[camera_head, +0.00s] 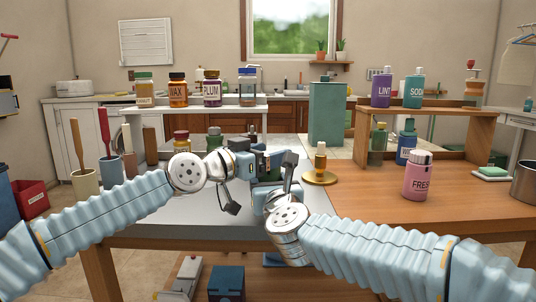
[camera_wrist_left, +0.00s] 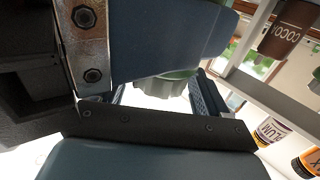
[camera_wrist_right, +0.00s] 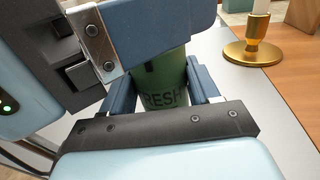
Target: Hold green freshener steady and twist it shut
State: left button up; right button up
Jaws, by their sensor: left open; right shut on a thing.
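The green freshener (camera_wrist_right: 165,82) shows in the right wrist view as a dark green bottle with "RESH" readable on it. My right gripper (camera_wrist_right: 160,90) is shut on its body, one finger on each side. In the left wrist view a pale green ridged cap (camera_wrist_left: 176,86) lies between the fingers of my left gripper (camera_wrist_left: 163,95), which is open. I cannot tell whether the fingers touch the cap. In the head view my left gripper (camera_head: 258,164) is just above my right gripper (camera_head: 284,186), and the two hide most of the bottle.
A brass candle holder (camera_head: 320,177) stands close to the right of my grippers. A pink bottle (camera_head: 418,177) stands on the wooden table at right. Shelves with several bottles (camera_head: 178,90) stand behind. Cups with brushes (camera_head: 84,180) are at left.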

pick_arm(q)
jog(key=c, duration=0.9)
jog(key=shift+w+d+f+m+g+h, duration=0.1)
jog(key=shift+d+f+m+g+h, duration=0.05)
jog(key=shift+m+g+h, duration=0.35)
jog(key=shift+c, duration=0.2)
jog(key=shift+m+g+h, duration=0.9)
jog(key=shift+m+g, duration=0.1)
jog(key=shift+g, duration=0.4)
jog(key=o, duration=0.9)
jog(key=shift+o, duration=0.2)
jog(key=v, duration=1.2)
